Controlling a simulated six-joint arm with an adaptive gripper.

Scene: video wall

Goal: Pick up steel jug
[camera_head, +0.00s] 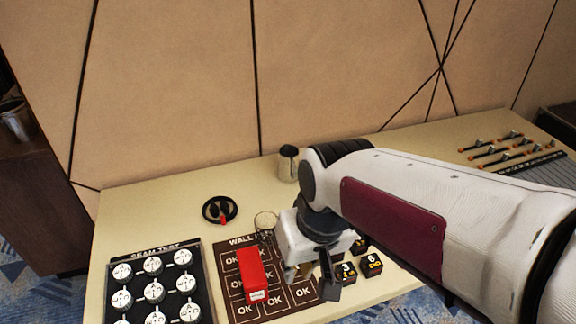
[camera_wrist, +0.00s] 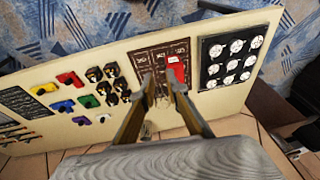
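A steel jug (camera_head: 288,163), a grey metal cylinder with a dark top, stands upright at the back edge of the cream table, near the wall. My gripper (camera_head: 309,280) is over the front part of the table, nearer the camera than the jug and apart from it. Its fingers are spread with nothing between the tips; in the wrist view the two fingers (camera_wrist: 163,83) also stand apart, pointing towards the brown mat. I cannot make out the jug for certain in the wrist view.
A clear glass (camera_head: 266,222) stands just left of my gripper. A red block (camera_head: 252,275) lies on the brown mat (camera_head: 222,262). A black round holder (camera_head: 220,210), a board of white discs (camera_head: 153,290) and black numbered cubes (camera_head: 372,265) are nearby. The table's back left is clear.

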